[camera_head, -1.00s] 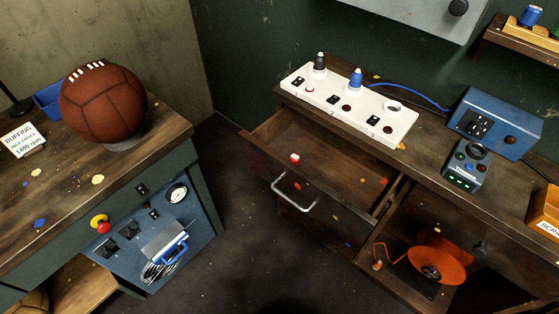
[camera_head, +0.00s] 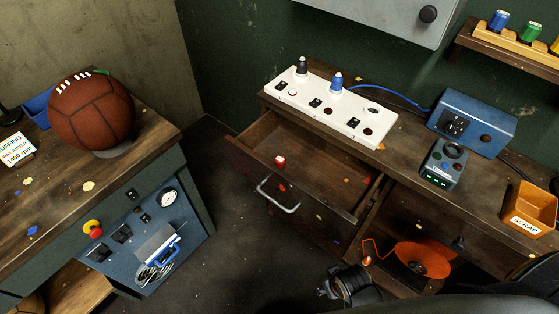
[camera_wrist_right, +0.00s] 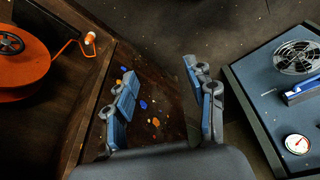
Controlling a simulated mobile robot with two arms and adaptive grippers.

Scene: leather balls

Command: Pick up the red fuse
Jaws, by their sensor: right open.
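A small red and white piece, which looks like the red fuse (camera_head: 280,161), lies inside the open drawer (camera_head: 245,157) of the right-hand bench in the head view. My right gripper (camera_head: 338,286) is low in front of the bench, right of and nearer than the drawer, well apart from the red piece. In the right wrist view my right gripper (camera_wrist_right: 163,92) has its blue-padded fingers spread with nothing between them. My left gripper is not in view.
A white socket strip (camera_head: 345,121) with plugs lies on the bench above the drawer. The metal drawer handle (camera_head: 278,197) sticks out in front. An orange reel (camera_head: 425,257) sits in the lower opening near my right gripper. The floor between the benches is clear.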

